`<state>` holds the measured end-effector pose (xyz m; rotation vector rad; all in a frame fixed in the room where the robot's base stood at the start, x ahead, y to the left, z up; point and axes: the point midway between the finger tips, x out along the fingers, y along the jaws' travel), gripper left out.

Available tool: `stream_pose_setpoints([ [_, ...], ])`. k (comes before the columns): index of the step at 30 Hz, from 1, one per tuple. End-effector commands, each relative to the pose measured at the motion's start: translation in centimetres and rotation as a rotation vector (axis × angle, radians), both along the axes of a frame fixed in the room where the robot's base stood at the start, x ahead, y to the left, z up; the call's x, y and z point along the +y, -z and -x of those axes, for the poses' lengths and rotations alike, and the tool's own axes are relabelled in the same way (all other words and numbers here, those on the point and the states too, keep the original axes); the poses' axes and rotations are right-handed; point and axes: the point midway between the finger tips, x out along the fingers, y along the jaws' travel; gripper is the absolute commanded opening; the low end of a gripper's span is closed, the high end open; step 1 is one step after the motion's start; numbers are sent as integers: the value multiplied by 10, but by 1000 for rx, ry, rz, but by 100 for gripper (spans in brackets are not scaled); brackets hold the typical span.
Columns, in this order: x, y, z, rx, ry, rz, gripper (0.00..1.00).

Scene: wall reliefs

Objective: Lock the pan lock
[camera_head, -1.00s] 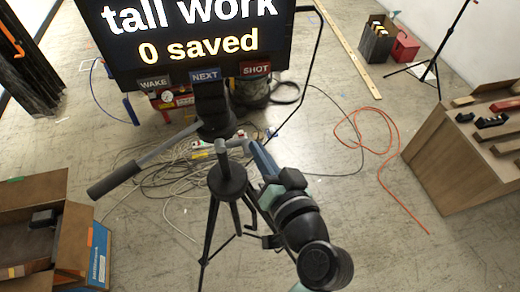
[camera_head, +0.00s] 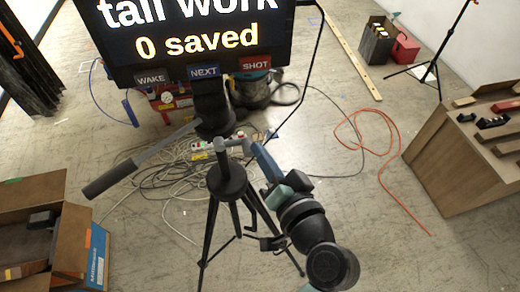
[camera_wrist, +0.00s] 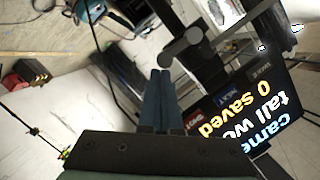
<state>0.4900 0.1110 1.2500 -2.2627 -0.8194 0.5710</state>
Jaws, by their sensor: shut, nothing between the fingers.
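A black tripod (camera_head: 228,182) stands in the middle, carrying a large screen (camera_head: 195,35) with the text "0 saved". A pan handle (camera_head: 135,165) points down-left from its head. A short grey lever with rounded ends (camera_head: 221,146), likely the pan lock, sticks out below the head; it also shows in the wrist view (camera_wrist: 181,47). My gripper (camera_head: 250,146) comes from the lower right, its blue fingers shut with nothing between them. In the wrist view the fingertips (camera_wrist: 161,73) are close to the lever's lower end. I cannot tell whether they touch it.
Loose cables (camera_head: 180,165) and an orange cord (camera_head: 385,150) lie on the floor. A cardboard box (camera_head: 75,235) is at left, a wooden cabinet (camera_head: 440,165) at right. A light stand (camera_head: 440,60) and red case (camera_head: 404,46) stand at the back right.

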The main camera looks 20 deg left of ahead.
Motion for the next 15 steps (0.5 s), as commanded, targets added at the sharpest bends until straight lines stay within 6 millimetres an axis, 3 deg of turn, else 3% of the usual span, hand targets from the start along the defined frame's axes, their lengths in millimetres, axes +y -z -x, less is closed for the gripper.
stream_pose_setpoints([
  [15, 1, 33, 1, 215, -3, -314, 0],
])
